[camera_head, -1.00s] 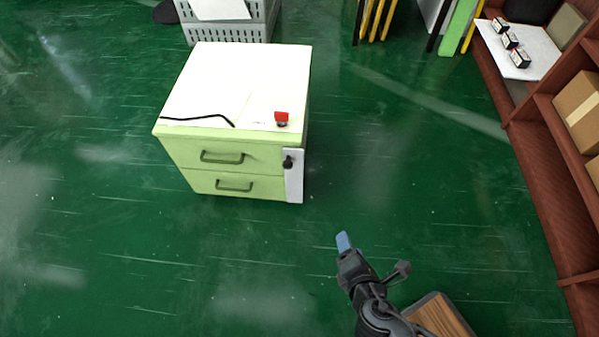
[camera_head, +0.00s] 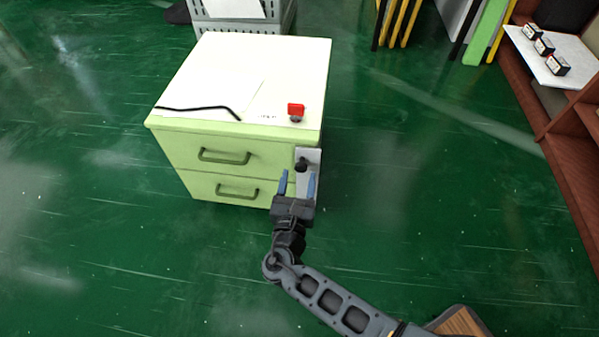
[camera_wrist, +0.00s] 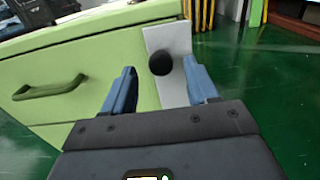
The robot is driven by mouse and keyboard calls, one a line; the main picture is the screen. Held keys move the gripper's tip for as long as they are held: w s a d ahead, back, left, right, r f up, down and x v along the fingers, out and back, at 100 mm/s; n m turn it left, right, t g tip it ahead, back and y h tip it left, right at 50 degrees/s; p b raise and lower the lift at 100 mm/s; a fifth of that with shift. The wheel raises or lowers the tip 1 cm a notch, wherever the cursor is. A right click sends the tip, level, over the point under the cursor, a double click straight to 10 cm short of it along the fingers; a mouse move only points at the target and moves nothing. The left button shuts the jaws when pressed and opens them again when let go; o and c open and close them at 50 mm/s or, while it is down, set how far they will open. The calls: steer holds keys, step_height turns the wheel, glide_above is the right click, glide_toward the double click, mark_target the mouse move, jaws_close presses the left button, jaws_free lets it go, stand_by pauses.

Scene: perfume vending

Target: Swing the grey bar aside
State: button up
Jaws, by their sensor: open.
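The grey bar (camera_head: 309,160) is a flat upright plate along the right front edge of a pale green two-drawer cabinet (camera_head: 182,150). A black round knob (camera_head: 301,165) sits on its upper part. In the wrist view the bar (camera_wrist: 172,88) and the knob (camera_wrist: 161,62) show ahead of the fingers. My gripper (camera_head: 297,186) is open in front of the bar. In the wrist view its blue fingers (camera_wrist: 163,92) stand apart, with the knob between and beyond them. Nothing is held. The bar's lower part is hidden behind my gripper in the head view.
The cabinet has two drawer handles (camera_head: 225,156) on its front. A red button (camera_head: 296,110) and a black cable (camera_head: 200,109) are on its top. Reddish shelves (camera_head: 568,150) stand at the right. Open green floor (camera_head: 430,190) lies between.

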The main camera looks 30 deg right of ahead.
mark_target(301, 169)
steer(key=shift+b+x, duration=0.3)
steer(key=shift+x, duration=1.35)
jaws_close()
steer(key=shift+s, duration=0.1)
